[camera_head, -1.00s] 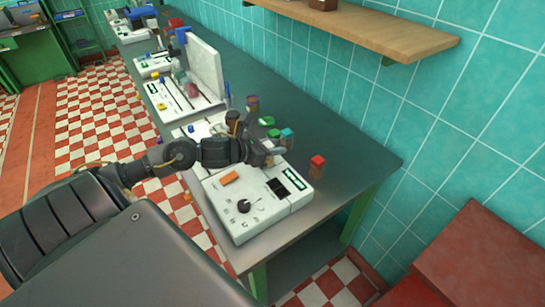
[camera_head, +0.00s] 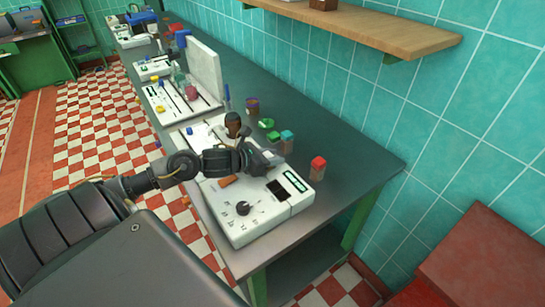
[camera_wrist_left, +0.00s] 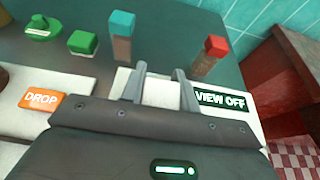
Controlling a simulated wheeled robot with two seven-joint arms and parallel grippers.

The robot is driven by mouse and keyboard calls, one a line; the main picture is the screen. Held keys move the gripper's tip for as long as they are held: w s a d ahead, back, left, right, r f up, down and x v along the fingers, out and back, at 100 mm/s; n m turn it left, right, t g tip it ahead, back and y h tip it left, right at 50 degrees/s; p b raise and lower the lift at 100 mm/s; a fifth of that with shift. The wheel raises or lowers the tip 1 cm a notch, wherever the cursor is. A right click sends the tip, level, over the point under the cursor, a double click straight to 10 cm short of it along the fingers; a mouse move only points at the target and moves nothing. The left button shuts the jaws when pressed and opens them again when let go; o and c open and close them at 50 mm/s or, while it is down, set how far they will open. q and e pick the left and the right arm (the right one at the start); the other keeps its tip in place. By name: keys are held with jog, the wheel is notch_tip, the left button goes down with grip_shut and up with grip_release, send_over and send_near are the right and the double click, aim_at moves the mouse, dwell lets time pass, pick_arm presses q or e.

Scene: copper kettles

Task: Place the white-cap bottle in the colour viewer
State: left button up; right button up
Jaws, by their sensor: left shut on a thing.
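The colour viewer (camera_head: 258,215) is a white box at the near end of the bench, with a knob, a black patch and a green display. In the left wrist view its display (camera_wrist_left: 220,99) reads VIEW OFF. My left gripper (camera_head: 268,160) is over the viewer's far part, behind the black patch (camera_head: 277,190). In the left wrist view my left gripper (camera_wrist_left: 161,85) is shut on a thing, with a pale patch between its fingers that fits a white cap. The bottle's body is hidden. My right gripper is out of view.
An orange DROP label (camera_wrist_left: 42,100) is left of my gripper. The bench's near right corner is clear.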

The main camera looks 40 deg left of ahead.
pick_arm(q)
jog(key=o, duration=1)
jog(key=shift+f, duration=0.1)
jog(key=shift+r+p, duration=0.2)
jog(key=shift+p, duration=0.1)
jog(key=shift+s+a, duration=0.1)
jog(key=shift+s, duration=0.1)
notch_tip(320, 180, up, 4)
jog(key=b, duration=0.1)
send_over(242, 178)
jog(key=w, duration=0.2)
jog(key=shift+s+d+f, duration=0.1)
jog(key=shift+d+f, duration=0.05)
jog(key=shift+d, duration=0.1)
jog(key=shift+v, duration=1.05)
